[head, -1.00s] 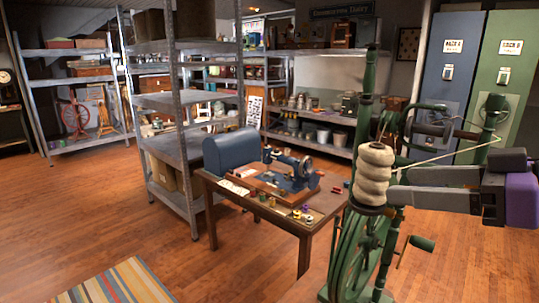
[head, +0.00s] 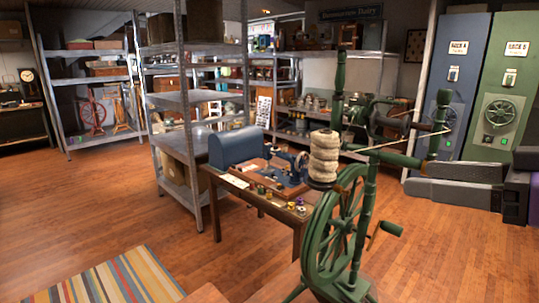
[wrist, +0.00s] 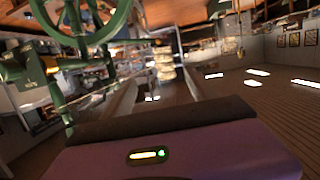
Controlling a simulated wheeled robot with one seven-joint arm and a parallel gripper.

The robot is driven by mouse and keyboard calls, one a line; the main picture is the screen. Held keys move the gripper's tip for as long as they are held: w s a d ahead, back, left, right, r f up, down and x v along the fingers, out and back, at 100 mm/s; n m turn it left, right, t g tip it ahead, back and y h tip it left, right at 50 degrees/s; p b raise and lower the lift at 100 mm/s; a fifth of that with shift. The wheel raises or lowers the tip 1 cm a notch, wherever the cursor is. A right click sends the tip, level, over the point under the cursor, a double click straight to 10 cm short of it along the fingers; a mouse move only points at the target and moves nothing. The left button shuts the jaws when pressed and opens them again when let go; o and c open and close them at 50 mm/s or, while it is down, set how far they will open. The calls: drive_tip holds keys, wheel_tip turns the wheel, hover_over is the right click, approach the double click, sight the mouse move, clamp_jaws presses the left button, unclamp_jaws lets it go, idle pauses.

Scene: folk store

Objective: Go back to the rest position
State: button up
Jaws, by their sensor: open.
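My gripper (head: 416,178) shows at the right of the head view, its two grey fingers pointing left and apart with nothing between them. They lie to the right of a green spinning wheel (head: 332,232) with a cream spool of yarn (head: 323,158). In the picture the fingertips stand close to the wheel's upright post; I cannot tell the exact gap in depth. In the wrist view, which looks upside down, the fingers (wrist: 149,95) are spread, with the green wheel (wrist: 84,22) at upper left.
A wooden table (head: 262,204) with a sewing machine (head: 290,168) stands behind the spinning wheel. Metal shelves (head: 185,100) stand left of centre. Blue (head: 459,60) and green (head: 508,75) cabinets are at the back right. Floor (head: 110,200) is open at the left, around a striped rug (head: 120,281).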

drive_tip(key=w+d+r+m+t+h, duration=0.25)
drive_tip(key=d+r+m+t, duration=0.25)
drive_tip(key=d+r+t, duration=0.4)
drive_tip(key=s+d+f+m+t+h, duration=0.1)
drive_tip(key=s+f+m+h, duration=0.2)
drive_tip(key=f+m+h, duration=0.45)
drive_tip(key=s+d+f+m+t+h, duration=0.1)
drive_tip(key=s+f+m+h, duration=0.3)
drive_tip(key=f, duration=0.6)
drive_tip(key=s+a+f+n+g+y, duration=0.1)
drive_tip(key=s+a+f, duration=0.3)
drive_tip(key=s+f, duration=0.5)
drive_tip(key=s+a+f+n+g+y, duration=0.1)
drive_tip(key=s+a+f+n+g, duration=0.3)
drive_tip(key=s+f, duration=0.5)
drive_tip(key=s+a+f+n+g+y, duration=0.2)
drive_tip(key=s+a+f, duration=0.4)
drive_tip(key=s+f, duration=0.3)
drive_tip(key=s+n, duration=0.1)
drive_tip(key=s, duration=0.1)
drive_tip(key=shift+s+g, duration=0.4)
